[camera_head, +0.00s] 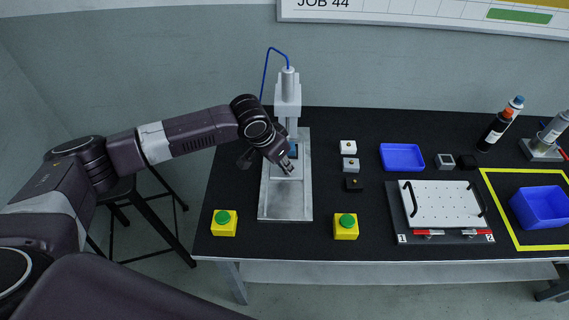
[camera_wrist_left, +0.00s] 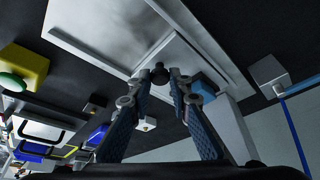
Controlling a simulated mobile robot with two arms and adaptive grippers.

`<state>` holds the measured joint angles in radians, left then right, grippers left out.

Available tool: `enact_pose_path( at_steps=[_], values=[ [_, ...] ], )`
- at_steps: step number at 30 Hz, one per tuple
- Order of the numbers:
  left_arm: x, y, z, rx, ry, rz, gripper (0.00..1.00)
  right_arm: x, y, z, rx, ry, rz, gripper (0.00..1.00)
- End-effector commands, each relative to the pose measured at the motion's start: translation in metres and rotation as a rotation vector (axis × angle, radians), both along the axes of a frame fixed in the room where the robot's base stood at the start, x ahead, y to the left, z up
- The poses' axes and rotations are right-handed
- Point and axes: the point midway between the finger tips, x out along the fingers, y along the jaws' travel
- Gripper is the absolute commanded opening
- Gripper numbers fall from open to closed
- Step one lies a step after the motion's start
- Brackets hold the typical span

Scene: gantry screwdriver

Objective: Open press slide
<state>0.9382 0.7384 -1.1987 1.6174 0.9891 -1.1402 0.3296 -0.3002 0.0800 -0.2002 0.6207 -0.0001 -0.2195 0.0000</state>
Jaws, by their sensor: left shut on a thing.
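The press (camera_head: 288,95) stands upright on a grey metal base plate (camera_head: 285,212) at the back of the black table. Its slide (camera_head: 272,171) is a light metal plate on the base, below and in front of the press column; it also shows in the left wrist view (camera_wrist_left: 180,62). My left gripper (camera_head: 288,168) is over the slide, with its fingertips shut on a small dark knob (camera_wrist_left: 158,75) at the slide. A blue part (camera_wrist_left: 205,84) sits just beyond the fingers, under the press; the arm partly hides it in the head view. My right gripper is not in view.
Yellow boxes with green buttons stand left (camera_head: 224,223) and right (camera_head: 346,227) of the base plate. Small blocks (camera_head: 350,164) stand to its right, then a blue tray (camera_head: 402,157), a white perforated plate with handles (camera_head: 443,204), bottles (camera_head: 494,132) and a blue bin (camera_head: 541,208).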

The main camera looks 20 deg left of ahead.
Motion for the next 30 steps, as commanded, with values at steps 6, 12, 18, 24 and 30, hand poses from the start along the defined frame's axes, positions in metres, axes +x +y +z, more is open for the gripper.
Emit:
enact_pose_path(
  at_steps=[6,12,18,24,30],
  values=[
    [-0.023,-0.006,0.005,0.001,0.006,-0.003,0.00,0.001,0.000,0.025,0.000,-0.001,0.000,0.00],
    [-0.059,-0.016,0.005,0.001,0.010,-0.003,0.00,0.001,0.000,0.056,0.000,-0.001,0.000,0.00],
    [-0.095,-0.026,0.004,0.001,0.010,-0.001,0.00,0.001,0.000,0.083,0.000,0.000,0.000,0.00],
    [-0.115,-0.032,0.001,0.000,0.005,0.001,0.00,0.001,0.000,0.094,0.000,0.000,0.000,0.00],
    [-0.116,-0.033,0.000,-0.001,0.003,0.001,0.00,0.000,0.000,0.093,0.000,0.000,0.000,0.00]
  ],
)
